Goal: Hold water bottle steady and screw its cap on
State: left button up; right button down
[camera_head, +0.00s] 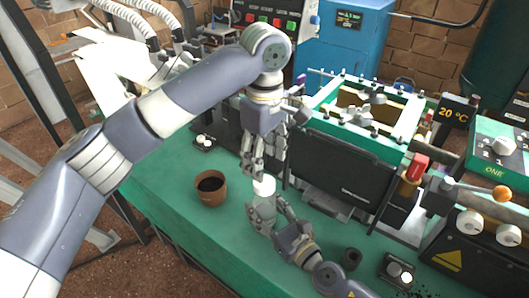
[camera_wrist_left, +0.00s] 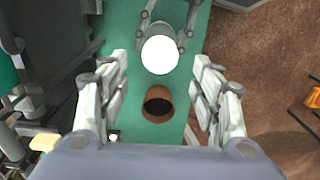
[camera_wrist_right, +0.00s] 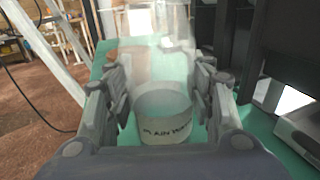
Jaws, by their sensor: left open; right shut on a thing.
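The clear water bottle (camera_head: 263,210) stands upright on the green bench, with its "PLAIN WATER" label (camera_wrist_right: 166,130) facing my right wrist camera. A round white cap (camera_head: 264,186) is at its top; it also shows from above in the left wrist view (camera_wrist_left: 160,55). I cannot tell whether it is threaded on. My right gripper (camera_head: 268,213) is shut on the bottle, with one finger on each side of it. My left gripper (camera_head: 265,176) points down from above, its open fingers spread on either side of the cap and apart from it in the left wrist view.
A brown pot (camera_head: 210,188) with dark contents stands left of the bottle. A black machine with a green frame (camera_head: 353,123) stands close behind and to the right. A small dark ring (camera_head: 347,258) and a box with a white knob (camera_head: 397,270) lie front right. The bench front left is clear.

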pick_arm(q)
notch_tip(320, 180, down, 7)
dwell(0.4)
